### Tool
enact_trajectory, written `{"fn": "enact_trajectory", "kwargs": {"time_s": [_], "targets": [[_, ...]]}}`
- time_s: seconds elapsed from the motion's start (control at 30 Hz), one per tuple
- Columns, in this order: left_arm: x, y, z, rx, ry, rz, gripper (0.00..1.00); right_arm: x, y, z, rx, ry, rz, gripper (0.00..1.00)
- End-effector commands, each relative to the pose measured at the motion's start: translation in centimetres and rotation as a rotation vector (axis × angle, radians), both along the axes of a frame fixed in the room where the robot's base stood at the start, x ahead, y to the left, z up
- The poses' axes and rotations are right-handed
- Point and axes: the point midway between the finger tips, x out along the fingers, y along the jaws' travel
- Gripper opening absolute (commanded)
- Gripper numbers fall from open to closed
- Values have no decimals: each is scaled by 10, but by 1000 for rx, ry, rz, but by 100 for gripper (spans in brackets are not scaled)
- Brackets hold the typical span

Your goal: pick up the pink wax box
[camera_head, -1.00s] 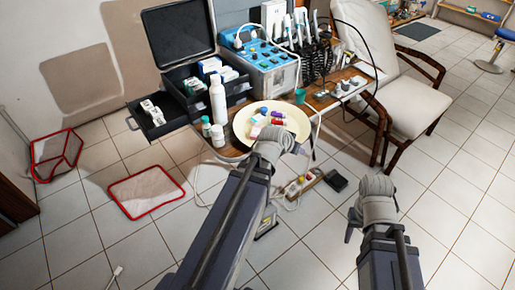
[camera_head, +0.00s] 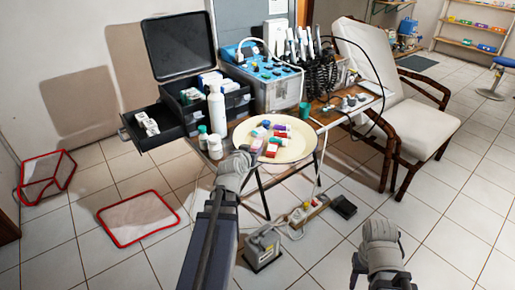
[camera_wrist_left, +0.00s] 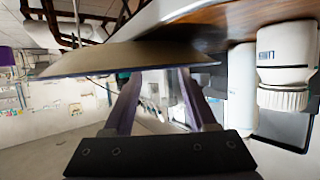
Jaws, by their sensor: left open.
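A round cream plate (camera_head: 301,154) stands at the table's front edge with several small coloured boxes and tubes on it. A pinkish-white box (camera_head: 257,144) lies at the plate's left; it is too small to tell for sure whether it is the pink wax box. My left gripper (camera_head: 244,151) is at the plate's front-left rim, beside that box, and overlaps the rim in the head view. In the left wrist view its fingers (camera_wrist_left: 155,95) are apart with nothing between them, and the plate (camera_wrist_left: 110,62) shows nearly edge-on. My right gripper (camera_head: 357,265) is low at the right, away from the table.
A white bottle (camera_head: 217,110) and small capped jars (camera_head: 215,147) stand left of the plate, near my left gripper. A black case (camera_head: 178,48) with drawers and a blue dental unit (camera_head: 262,75) stand behind. A chair (camera_head: 400,100) is at the right.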

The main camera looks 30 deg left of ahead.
Motion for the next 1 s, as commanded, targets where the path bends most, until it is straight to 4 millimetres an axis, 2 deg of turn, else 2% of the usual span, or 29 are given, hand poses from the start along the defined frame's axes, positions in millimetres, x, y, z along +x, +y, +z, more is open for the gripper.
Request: {"fn": "enact_trajectory", "kwargs": {"time_s": [0.1,0.37,0.7,0.93,1.0], "targets": [[15,4,-7,-1,0,-1,57,0,0,-7,0,0,0,50],[22,5,-9,0,1,-1,57,0,0,-9,0,0,0,50],[63,16,-26,0,1,-1,57,0,0,-25,-1,0,0,50],[64,16,-25,0,1,-1,57,0,0,-24,-1,0,0,50],[64,16,-25,0,1,-1,52,0,0,-24,-1,0,0,50]]}}
